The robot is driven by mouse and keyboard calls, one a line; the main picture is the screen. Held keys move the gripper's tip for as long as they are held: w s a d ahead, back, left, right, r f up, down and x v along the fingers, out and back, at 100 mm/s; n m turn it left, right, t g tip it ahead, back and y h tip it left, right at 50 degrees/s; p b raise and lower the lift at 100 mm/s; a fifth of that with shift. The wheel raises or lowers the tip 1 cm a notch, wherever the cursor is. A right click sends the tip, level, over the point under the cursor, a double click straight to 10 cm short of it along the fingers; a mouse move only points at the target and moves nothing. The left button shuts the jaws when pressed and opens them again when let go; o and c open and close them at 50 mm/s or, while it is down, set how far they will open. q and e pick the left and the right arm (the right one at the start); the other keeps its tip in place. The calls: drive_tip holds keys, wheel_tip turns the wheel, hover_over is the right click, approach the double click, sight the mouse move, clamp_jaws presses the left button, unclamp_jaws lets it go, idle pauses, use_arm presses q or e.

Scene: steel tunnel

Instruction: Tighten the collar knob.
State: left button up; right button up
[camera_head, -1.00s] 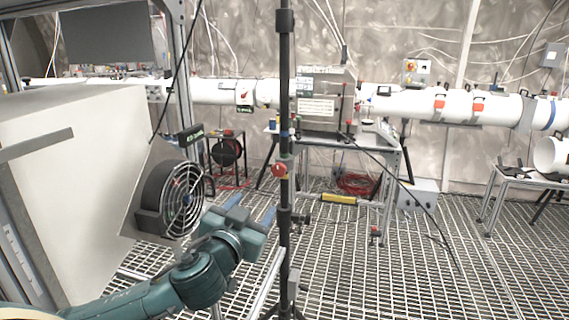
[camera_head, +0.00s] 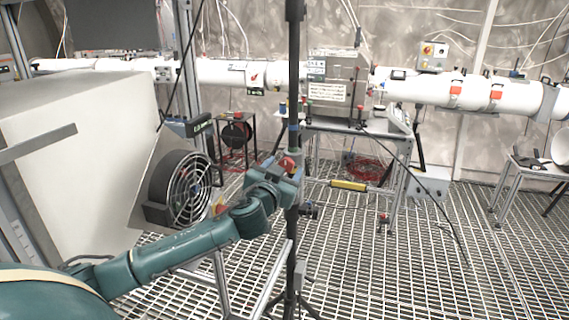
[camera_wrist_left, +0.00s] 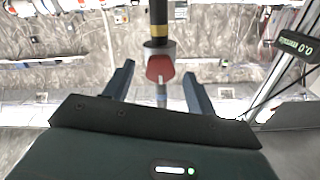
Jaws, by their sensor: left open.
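The red collar knob (camera_head: 287,162) sits on a collar of the dark upright pole (camera_head: 293,90). In the left wrist view the red knob (camera_wrist_left: 160,68) shows ahead, below a yellow-banded part of the pole (camera_wrist_left: 158,20). My left gripper (camera_head: 282,168) is at the knob's height, close to the pole. In the left wrist view its open fingers (camera_wrist_left: 160,88) stand either side of the knob's line, apart from it, with nothing held. Whether the fingertips reach level with the knob is hard to tell. My right gripper is not in view.
A round caged fan (camera_head: 190,190) stands left of the pole beside a large pale box (camera_head: 70,150). A small digital display (camera_wrist_left: 298,46) shows at right in the wrist view. A metal table (camera_head: 350,128) stands behind. Open grating floor (camera_head: 400,270) lies to the right.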

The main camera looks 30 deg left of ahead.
use_arm(q)
drive_tip(key=shift+w+a, duration=0.15)
drive_tip(key=shift+w, duration=0.45)
drive_tip(key=shift+c, duration=0.5)
drive_tip(key=c, duration=0.9)
